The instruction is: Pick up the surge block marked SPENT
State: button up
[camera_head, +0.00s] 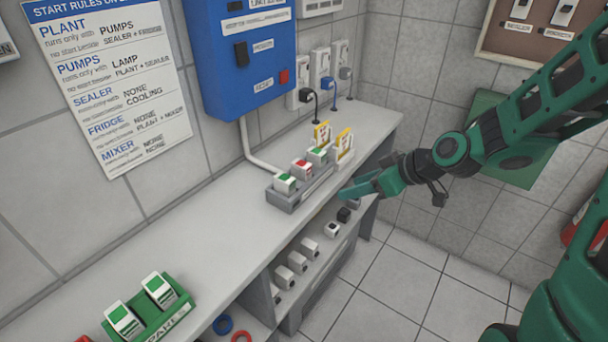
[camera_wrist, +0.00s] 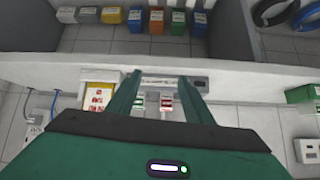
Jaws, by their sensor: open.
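A grey rack (camera_head: 284,199) on the counter holds a row of small white blocks. One block has a red top (camera_head: 301,168), with a green-topped block (camera_head: 285,183) in front and another green-topped block (camera_head: 317,155) behind. The lettering is too small to read, so I cannot tell which says SPENT. In the wrist view a red-marked block (camera_wrist: 166,102) and a green-marked block (camera_wrist: 139,103) show between the fingers. My gripper (camera_head: 352,191) is open and empty, right of the rack near the counter edge; its fingers (camera_wrist: 160,76) show in the wrist view.
Yellow tags (camera_head: 344,141) stand at the rack's far end. A green tray (camera_head: 158,318) with two green-topped blocks sits on the near counter. Blue cabinet (camera_head: 238,60) and plugged sockets (camera_head: 321,68) are on the wall. Shelves below hold several blocks. The middle counter is clear.

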aim_at(306, 166)
jog(key=w+a+r+y, duration=0.1)
jog(key=a, duration=0.1)
jog(key=w+a+r+n+t+y, duration=0.1)
jog(key=a, duration=0.2)
jog(key=w+a+r+t+y, duration=0.1)
jog(key=w+a, duration=0.1)
jog(key=a, duration=0.1)
jog(key=shift+w+a+y, duration=0.1)
jog(key=shift+a+y, duration=0.15)
jog(key=shift+y, duration=0.05)
jog(key=x, duration=1)
jog(key=shift+w+a, duration=0.15)
jog(key=shift+w, duration=0.2)
grip_shut()
